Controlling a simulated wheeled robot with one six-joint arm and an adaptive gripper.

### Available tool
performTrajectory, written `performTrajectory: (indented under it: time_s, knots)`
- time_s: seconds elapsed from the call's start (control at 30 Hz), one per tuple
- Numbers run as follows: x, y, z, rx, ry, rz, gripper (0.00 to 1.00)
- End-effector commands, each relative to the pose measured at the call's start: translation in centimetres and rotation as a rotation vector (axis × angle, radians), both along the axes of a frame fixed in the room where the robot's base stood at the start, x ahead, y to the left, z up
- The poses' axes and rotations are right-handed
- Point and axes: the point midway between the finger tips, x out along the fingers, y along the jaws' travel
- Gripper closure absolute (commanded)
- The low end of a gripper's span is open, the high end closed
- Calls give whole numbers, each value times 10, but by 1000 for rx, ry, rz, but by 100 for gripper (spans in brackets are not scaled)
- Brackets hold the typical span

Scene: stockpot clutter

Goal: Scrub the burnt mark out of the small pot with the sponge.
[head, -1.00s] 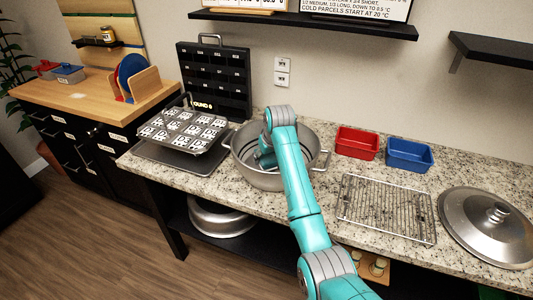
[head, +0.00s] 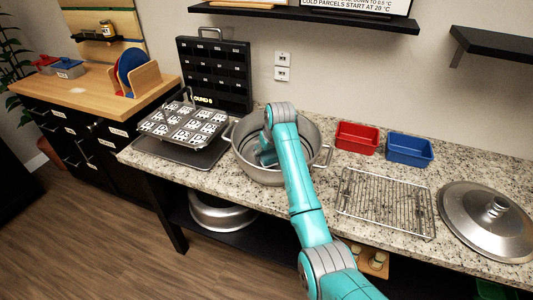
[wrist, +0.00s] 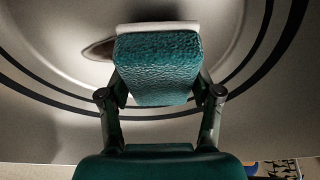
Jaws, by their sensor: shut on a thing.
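The steel pot (head: 242,155) with two side handles stands on the granite counter, and my arm reaches down into it. In the wrist view, my gripper (wrist: 160,88) is shut on the sponge (wrist: 158,66), a teal textured block with a pale layer at its far side. The sponge is inside the pot, close to the inner surface; I cannot tell whether it touches. A brown burnt mark (wrist: 98,49) shows beside the sponge at its left, partly hidden behind it. In the head view my arm and the pot wall hide the gripper and sponge.
Red (head: 357,138) and blue (head: 410,149) bins, a wire rack (head: 386,205) and a metal lid (head: 487,222) lie to the right. A black upright board (head: 214,75) stands behind.

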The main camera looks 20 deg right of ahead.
Motion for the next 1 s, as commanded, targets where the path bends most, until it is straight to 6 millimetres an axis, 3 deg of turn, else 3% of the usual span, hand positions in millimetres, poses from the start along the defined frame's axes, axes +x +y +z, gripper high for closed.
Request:
performTrajectory:
  time_s: [0.03, 1.0]
  knots:
    - [-3, -6, -14, -2, 14, -2, 64]
    - [13, -62, -4, -1, 8, -3, 64]
